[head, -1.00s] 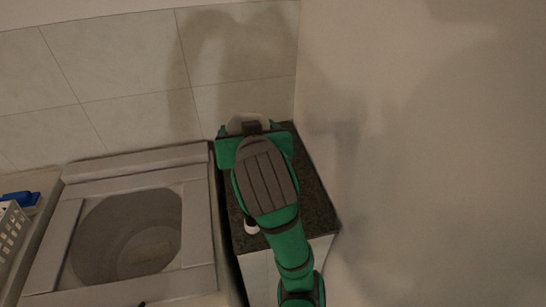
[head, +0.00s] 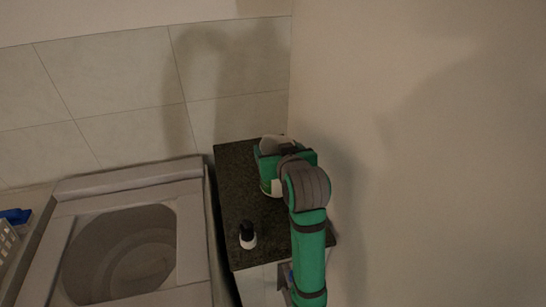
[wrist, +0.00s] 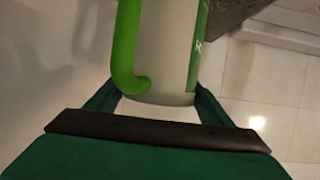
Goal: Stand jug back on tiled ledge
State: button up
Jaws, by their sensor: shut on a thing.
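In the wrist view the jug (wrist: 172,45) is pale grey-white with a bright green handle and a green strip bearing partly visible lettering. My gripper (wrist: 153,101) has a green finger on each side of the jug and is shut on it. The jug's ends are cut off or hidden. In the head view my gripper (head: 285,155) is over the right part of a dark speckled counter, and the jug is largely hidden by it. A pale tiled wall (head: 120,80) runs along the back; I cannot tell which surface is the ledge.
A small white bottle with a black cap (head: 248,236) stands on the dark counter (head: 235,180) left of my arm. An open grey basin unit (head: 185,240) is to the left. A blank wall (head: 420,170) stands close on the right. A white basket (head: 6,243) sits at far left.

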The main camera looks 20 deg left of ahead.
jog(key=f, duration=0.3)
jog(key=shift+s+a, duration=0.1)
jog(key=shift+a, duration=0.1)
jog(key=shift+f, duration=0.1)
jog(key=o, duration=2.1)
jog(key=v, duration=1.2)
